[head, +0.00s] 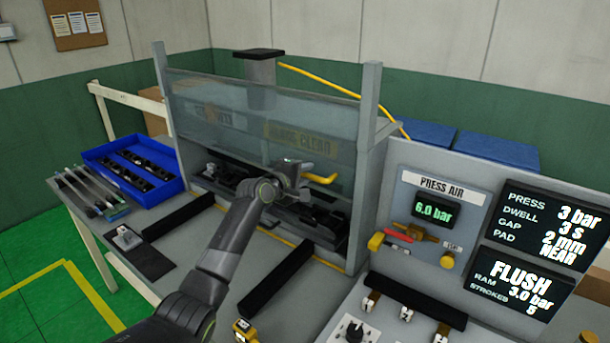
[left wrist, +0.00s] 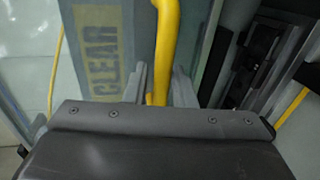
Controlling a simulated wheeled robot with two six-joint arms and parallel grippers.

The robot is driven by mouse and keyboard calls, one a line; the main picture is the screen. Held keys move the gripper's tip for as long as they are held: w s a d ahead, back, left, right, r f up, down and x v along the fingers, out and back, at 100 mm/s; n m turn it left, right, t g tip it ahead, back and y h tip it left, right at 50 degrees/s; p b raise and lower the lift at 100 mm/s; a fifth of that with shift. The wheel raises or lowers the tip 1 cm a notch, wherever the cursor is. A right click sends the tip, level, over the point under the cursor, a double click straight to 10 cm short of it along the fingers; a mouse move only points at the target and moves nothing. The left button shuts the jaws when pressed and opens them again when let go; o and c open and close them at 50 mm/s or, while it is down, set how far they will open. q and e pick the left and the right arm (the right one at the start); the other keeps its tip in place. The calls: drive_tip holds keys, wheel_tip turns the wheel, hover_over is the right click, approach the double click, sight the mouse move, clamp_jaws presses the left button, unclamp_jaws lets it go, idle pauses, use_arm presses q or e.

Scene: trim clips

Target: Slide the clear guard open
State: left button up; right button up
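The clear guard (head: 240,115) is a see-through panel across the front of the grey press frame, between two posts. A yellow label ending in "CLEAR" (head: 302,138) shows at the panel, and also in the left wrist view (left wrist: 103,55). The guard's yellow handle (head: 322,179) is low on its right side. My left gripper (head: 298,176) is at this handle. In the left wrist view, its two fingers (left wrist: 160,88) stand close on either side of the yellow bar (left wrist: 166,35) and appear shut on it. My right gripper is not in view.
Black fixtures (head: 310,215) sit inside the press, below and behind the panel. Black rails (head: 277,278) lie on the bench in front. A blue tray (head: 168,184) of dark parts stands left. The press air panel (head: 436,205) and screens (head: 538,225) stand right.

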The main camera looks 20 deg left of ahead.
use_arm(q)
drive_tip(key=shift+o, duration=0.6)
drive_tip(key=shift+s, duration=0.1)
drive_tip(key=shift+s+a, duration=0.25)
drive_tip(key=shift+s, duration=0.3)
drive_tip(key=b+v, duration=0.4)
drive_tip(key=v, duration=1.2)
